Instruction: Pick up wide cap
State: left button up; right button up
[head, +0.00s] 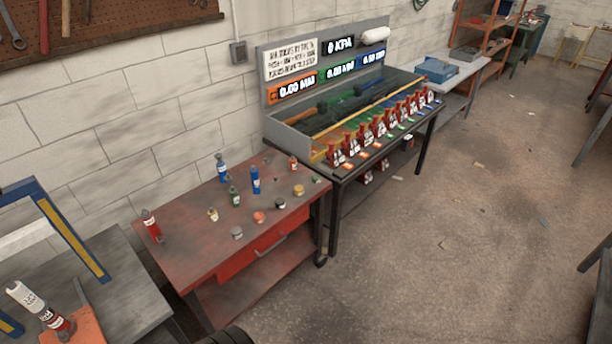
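Several small cap-like pieces lie on the red workbench (185,262). They include a grey one (237,232), an orange-red one (259,217), a black one (280,203) and a yellow one (299,190). They are too small to tell for sure which is the wide cap. Neither of my grippers is in view, and nothing touches the pieces.
Bottles stand among and behind the pieces: blue (255,182), green (235,198), red (151,226). A black bench (338,172) with a row of red-and-white items adjoins at right. A grey table (120,290) is at left. The floor (440,240) is mostly clear.

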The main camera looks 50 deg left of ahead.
aim_at(298, 189)
jog(key=u, duration=0.6)
jog(key=i, duration=1.35)
jog(key=u, duration=1.05)
